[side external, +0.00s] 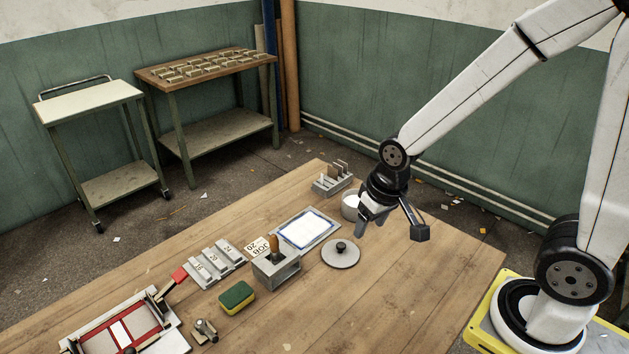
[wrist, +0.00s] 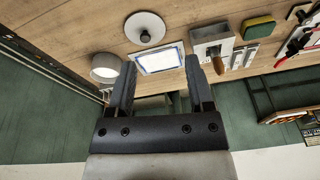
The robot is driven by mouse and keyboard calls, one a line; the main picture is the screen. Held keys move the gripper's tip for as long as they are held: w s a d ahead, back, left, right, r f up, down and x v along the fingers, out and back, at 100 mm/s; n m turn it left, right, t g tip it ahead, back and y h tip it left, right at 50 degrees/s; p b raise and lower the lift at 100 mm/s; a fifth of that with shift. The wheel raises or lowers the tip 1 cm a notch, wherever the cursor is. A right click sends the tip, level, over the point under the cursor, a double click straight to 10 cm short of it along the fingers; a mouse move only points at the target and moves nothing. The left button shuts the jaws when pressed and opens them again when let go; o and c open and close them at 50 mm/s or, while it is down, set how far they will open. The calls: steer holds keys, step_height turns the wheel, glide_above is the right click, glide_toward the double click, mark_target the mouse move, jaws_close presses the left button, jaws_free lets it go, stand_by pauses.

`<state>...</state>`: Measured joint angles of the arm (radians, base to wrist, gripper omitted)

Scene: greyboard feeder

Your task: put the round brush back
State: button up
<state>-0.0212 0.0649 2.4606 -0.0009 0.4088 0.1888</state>
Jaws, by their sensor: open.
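A brush with an orange-brown wooden handle (side external: 273,243) stands upright in a grey open-topped box (side external: 285,272) near the middle of the table. Its bristles are hidden, so I cannot tell whether it is round. The handle also shows in the wrist view (wrist: 220,66), at the grey box (wrist: 210,33). My gripper (side external: 371,220) is open and empty, above the table beside a white round pot (side external: 350,206), well to the right of the brush. In the wrist view, my gripper's spread fingers (wrist: 161,66) show nothing between them.
A round grey lid with a black knob (side external: 342,258) lies near a blue-edged white tray (side external: 305,230). A yellow-green sponge (side external: 237,297), numbered grey blocks (side external: 215,262), a red-framed press (side external: 120,333) and a slotted rack (side external: 333,183) stand around. The table's right front is clear.

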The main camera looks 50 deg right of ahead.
steer(key=shift+s+d+f+n, duration=0.15)
steer(key=shift+s+n, duration=0.35)
steer(key=shift+s, duration=0.15)
steer(key=shift+s+d+f+n, duration=0.1)
steer(key=shift+s+d+n, duration=0.05)
steer(key=shift+s+n, duration=0.45)
